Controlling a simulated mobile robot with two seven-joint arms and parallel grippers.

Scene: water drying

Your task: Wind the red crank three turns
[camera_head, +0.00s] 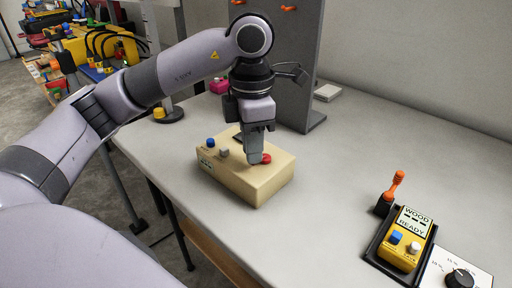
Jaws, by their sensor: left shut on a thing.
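A beige box (270,183) stands on the grey table. On its top are a blue knob (210,143), a grey knob (224,152) and a red part (266,158), which looks like the red crank. My left gripper (254,158) points down onto the box top from above. Its fingers are shut on the red crank, of which only a red end shows at their right side. The rest of the crank, including any arm or axle, is hidden behind the fingers. My right gripper is not in view.
A yellow moisture meter (407,240) reading "WOOD READY" lies in a dark tray at the lower right. An orange-handled tool (393,187) stands behind it, and a dial panel (458,275) is beside it. A grey upright panel (292,80) rises behind my gripper. The table's right middle is clear.

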